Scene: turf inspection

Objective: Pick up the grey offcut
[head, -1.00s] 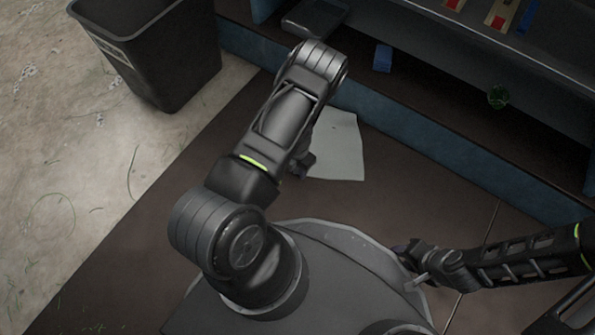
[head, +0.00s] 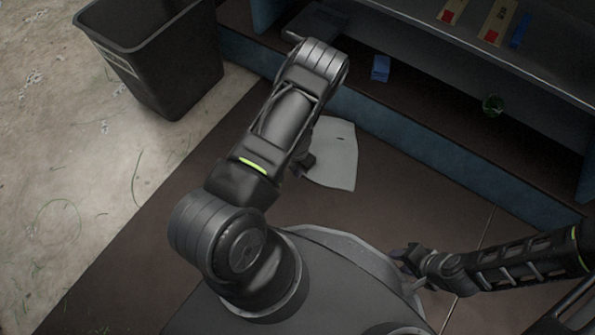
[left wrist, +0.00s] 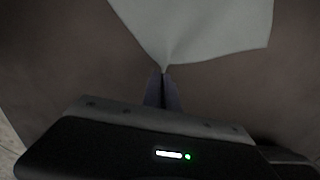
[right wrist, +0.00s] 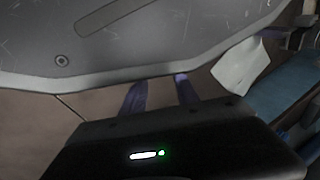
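The grey offcut (head: 333,158) is a pale, thin sheet just past my left arm in the head view. It also shows at the top of the left wrist view (left wrist: 205,25) and at the right of the right wrist view (right wrist: 240,66), where it looks bent. My left gripper (head: 304,168) is at its near left edge. In the left wrist view the left fingers (left wrist: 163,78) are together, and the sheet narrows to a creased point between their tips. I cannot tell how far it is off the floor. My right gripper (right wrist: 160,86) has its fingers apart, empty, beside my base.
A black bin (head: 165,65) stands at the upper left. A shelf unit with a blue base (head: 440,150) runs across the back right.

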